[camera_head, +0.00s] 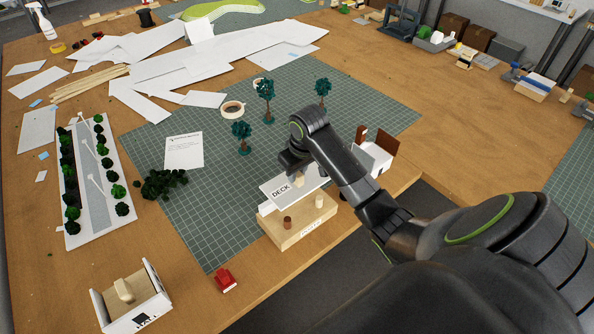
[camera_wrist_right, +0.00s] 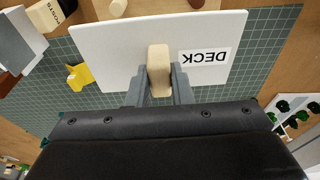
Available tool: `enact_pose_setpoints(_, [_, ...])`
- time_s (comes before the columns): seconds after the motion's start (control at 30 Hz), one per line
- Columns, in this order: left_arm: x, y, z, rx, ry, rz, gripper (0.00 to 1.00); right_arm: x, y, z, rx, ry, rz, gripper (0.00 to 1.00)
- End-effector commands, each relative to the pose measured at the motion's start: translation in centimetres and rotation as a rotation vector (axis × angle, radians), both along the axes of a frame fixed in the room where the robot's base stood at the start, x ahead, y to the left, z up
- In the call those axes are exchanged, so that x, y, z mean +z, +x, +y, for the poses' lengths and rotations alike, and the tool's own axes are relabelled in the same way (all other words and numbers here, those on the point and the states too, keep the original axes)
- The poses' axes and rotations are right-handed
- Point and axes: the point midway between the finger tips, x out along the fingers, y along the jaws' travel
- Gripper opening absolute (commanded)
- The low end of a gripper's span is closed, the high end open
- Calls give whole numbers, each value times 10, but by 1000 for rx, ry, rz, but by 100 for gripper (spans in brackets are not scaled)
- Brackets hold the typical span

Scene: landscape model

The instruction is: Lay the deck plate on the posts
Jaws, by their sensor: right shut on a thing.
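The deck plate (camera_head: 272,196) is a thin white board marked DECK with a pale wooden grip block on top. My right gripper (camera_wrist_right: 159,88) is shut on the grip block (camera_wrist_right: 159,62). In the head view, the plate hangs just behind and partly over a light wooden base (camera_head: 285,239). A brown post (camera_head: 288,222) and a pale post (camera_head: 319,201) stand upright on the base. In the wrist view, a pale post (camera_wrist_right: 118,8) and a brown post (camera_wrist_right: 196,3) show past the plate's edge, apart from it. Other posts may be hidden. My left gripper is out of view.
A white box (camera_head: 370,160) stands to the right. Model trees (camera_head: 266,100) and a tape roll (camera_head: 232,109) are behind on the green mat (camera_head: 205,215). A red block (camera_head: 225,279) is at the front left, near the table edge.

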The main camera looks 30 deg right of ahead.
Motion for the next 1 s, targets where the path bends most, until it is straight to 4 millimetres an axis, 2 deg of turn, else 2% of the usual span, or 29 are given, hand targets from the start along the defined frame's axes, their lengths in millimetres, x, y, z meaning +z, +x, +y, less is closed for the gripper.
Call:
enact_pose_setpoints(0.17, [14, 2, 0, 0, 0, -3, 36, 2, -1, 0, -1, 0, 2, 0])
enact_pose_setpoints(0.2, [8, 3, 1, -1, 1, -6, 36, -8, -1, 0, -1, 0, 2, 0])
enact_pose_setpoints(0.6, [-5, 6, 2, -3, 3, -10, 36, -48, 0, 0, -1, 1, 0, 0])
enact_pose_setpoints(1.0, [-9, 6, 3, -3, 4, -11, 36, -67, 0, 0, 0, 0, 0, 0])
